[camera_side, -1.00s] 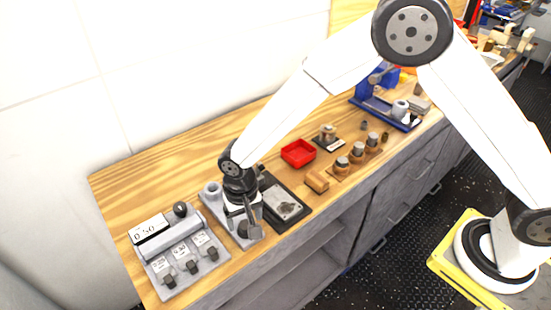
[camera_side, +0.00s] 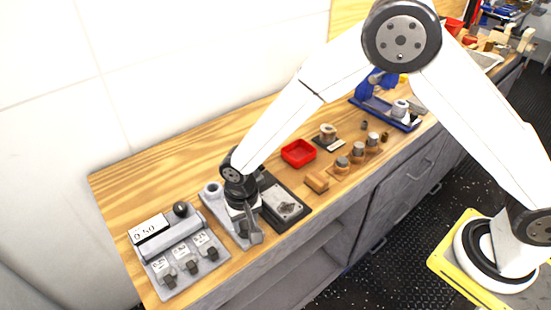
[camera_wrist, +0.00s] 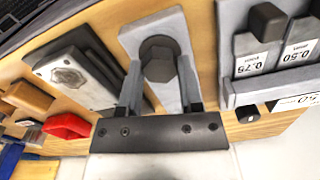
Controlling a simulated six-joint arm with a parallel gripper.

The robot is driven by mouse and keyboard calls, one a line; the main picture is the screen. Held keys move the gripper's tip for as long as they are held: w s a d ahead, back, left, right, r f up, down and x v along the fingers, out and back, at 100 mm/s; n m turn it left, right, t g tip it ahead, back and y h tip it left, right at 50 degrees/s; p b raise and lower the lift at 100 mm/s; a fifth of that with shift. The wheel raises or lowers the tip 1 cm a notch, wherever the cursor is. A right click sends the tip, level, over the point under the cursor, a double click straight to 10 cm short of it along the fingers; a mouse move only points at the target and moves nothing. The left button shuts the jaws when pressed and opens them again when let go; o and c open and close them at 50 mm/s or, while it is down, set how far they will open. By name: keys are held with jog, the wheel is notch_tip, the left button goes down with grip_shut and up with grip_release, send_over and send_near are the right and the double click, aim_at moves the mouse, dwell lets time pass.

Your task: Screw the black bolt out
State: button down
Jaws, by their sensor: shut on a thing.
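The black bolt (camera_wrist: 158,60), with a dark hex head, stands on a light grey plate (camera_wrist: 140,36) in the wrist view. My gripper (camera_wrist: 158,74) is shut on it, with one finger on each side of the head. In the side view my gripper (camera_side: 250,226) is low over the same grey plate (camera_side: 215,207), near the front edge of the bench. The bolt is hidden there behind the fingers and wrist. How far the bolt stands out of the plate cannot be told.
A grey panel with numbered tags and black knobs (camera_side: 180,255) is left of my gripper. A dark-framed metal plate (camera_side: 300,214) is close on its right. Beyond are a red tray (camera_side: 298,153), a wooden block (camera_side: 317,182), several pegs and a blue fixture (camera_side: 372,103).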

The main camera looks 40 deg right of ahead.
jog(key=shift+n, duration=0.4)
jog(key=n, duration=0.4)
jog(key=shift+n, duration=2.3)
jog(key=shift+c, duration=1.3)
grip_release()
jog(key=shift+r, duration=0.15)
